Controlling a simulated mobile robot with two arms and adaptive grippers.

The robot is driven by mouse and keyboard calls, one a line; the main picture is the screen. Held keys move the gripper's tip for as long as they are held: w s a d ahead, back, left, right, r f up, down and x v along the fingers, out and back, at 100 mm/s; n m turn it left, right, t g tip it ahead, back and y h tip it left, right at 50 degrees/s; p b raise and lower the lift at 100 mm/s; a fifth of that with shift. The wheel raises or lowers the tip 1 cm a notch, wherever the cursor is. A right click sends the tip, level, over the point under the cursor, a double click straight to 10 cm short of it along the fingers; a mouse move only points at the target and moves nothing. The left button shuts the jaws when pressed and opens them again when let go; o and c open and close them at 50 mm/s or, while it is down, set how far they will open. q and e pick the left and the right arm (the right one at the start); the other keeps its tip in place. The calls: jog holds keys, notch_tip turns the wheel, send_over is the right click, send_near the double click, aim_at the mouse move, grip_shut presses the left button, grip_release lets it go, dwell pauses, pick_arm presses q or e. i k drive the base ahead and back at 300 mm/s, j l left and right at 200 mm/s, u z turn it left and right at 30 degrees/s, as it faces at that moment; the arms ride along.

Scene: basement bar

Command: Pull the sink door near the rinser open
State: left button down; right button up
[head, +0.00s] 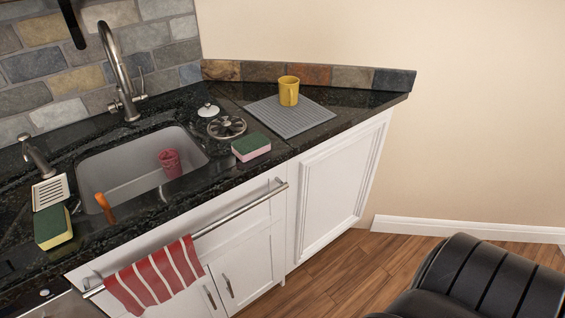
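Under the sink (105,172) is a white cabinet with two doors side by side. The right sink door (255,264) has a short upright metal handle (228,286) near its left edge. The left sink door (186,301) has its handle (210,297) near its right edge. Both doors look shut, and their lower parts are cut off by the frame. A round metal piece with spokes, which looks like the rinser (226,127), sits in the counter right of the sink, above the right door's side. Neither of my grippers shows in the head view.
A long metal rail (241,209) runs across the cabinet front above the doors, with a red striped towel (152,279) on its left part. A white corner panel (338,190) stands to the right. A black padded, seat-like object (490,280) fills the lower right. Wooden floor (345,272) lies between.

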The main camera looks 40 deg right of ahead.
aim_at(245, 273)
jog(key=z, duration=0.9)
